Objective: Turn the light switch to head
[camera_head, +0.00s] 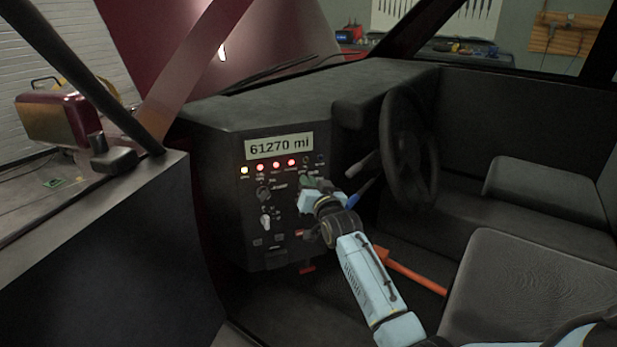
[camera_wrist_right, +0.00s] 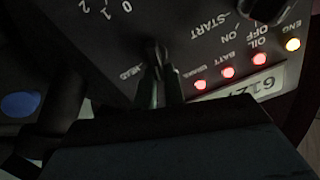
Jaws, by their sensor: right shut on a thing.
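The light switch (camera_wrist_right: 156,48) is a small dark lever on the black dash panel (camera_head: 250,240), beside a partly covered label that seems to read HEAD in the right wrist view. My right gripper (camera_wrist_right: 158,78) is shut on it, with its two greenish fingers close together at the lever. In the head view my right gripper (camera_head: 309,183) is at the panel's right part, under the row of lamps, and the switch is hidden behind it. Which position the switch points to cannot be told. My left gripper is not in view.
The mileage display (camera_head: 279,146) reads 61270 mi. Below it are one pale lit lamp (camera_head: 244,170) and several red ones (camera_head: 276,165). The ignition knob (camera_head: 263,193) and a numbered knob (camera_head: 265,221) are left of my gripper. The steering wheel (camera_head: 408,150) stands close on the right.

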